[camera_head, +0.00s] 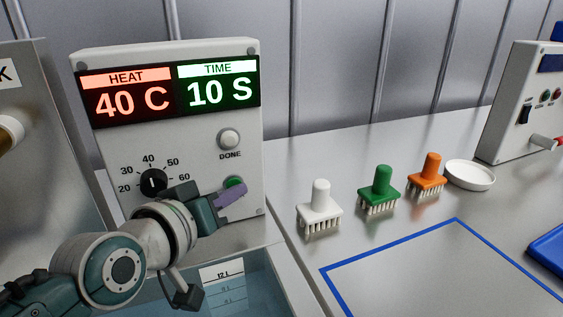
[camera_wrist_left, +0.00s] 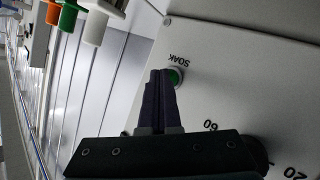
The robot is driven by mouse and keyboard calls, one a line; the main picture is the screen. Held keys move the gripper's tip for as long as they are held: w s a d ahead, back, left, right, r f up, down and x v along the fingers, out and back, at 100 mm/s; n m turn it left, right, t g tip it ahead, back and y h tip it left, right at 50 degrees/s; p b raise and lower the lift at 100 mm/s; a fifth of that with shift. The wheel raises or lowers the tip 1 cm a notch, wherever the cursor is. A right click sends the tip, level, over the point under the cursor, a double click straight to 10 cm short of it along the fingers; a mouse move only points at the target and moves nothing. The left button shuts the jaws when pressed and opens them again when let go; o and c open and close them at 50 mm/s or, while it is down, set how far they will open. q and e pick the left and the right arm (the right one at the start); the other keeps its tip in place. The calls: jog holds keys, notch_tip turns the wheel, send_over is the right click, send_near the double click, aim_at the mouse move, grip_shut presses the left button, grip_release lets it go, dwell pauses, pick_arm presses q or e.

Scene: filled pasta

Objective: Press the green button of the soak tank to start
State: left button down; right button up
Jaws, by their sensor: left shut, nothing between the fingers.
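The soak tank's control box (camera_head: 200,140) stands at the left in the head view, reading HEAT 40 C and TIME 10 S. Its green button (camera_head: 234,183) sits low on the right of the panel, partly hidden by my gripper. In the left wrist view the green button (camera_wrist_left: 175,77) shows beside the word SOAK. My left gripper (camera_head: 240,190) is shut and empty, its purple fingertips at the button; in the wrist view the fingertips (camera_wrist_left: 161,73) overlap the button's edge. I cannot tell whether they touch it. My right gripper is not in view.
A dial (camera_head: 153,182) and a DONE lamp (camera_head: 229,139) are on the same panel. The water tank (camera_head: 245,292) lies below. White (camera_head: 320,205), green (camera_head: 380,188) and orange (camera_head: 428,175) brushes stand to the right, near a white dish (camera_head: 470,175) and a blue-outlined area (camera_head: 400,246).

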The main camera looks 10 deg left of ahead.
pick_arm(q)
jog(key=shift+s+d+r+p, duration=0.15)
jog(key=shift+s+d+p, duration=0.15)
jog(key=shift+s+p, duration=0.2)
jog(key=shift+s+d, duration=0.15)
jog(key=shift+s+d+p, duration=0.7)
jog(key=shift+s, duration=0.35)
jog(key=shift+s+d+p, duration=0.7)
jog(key=shift+s, duration=0.3)
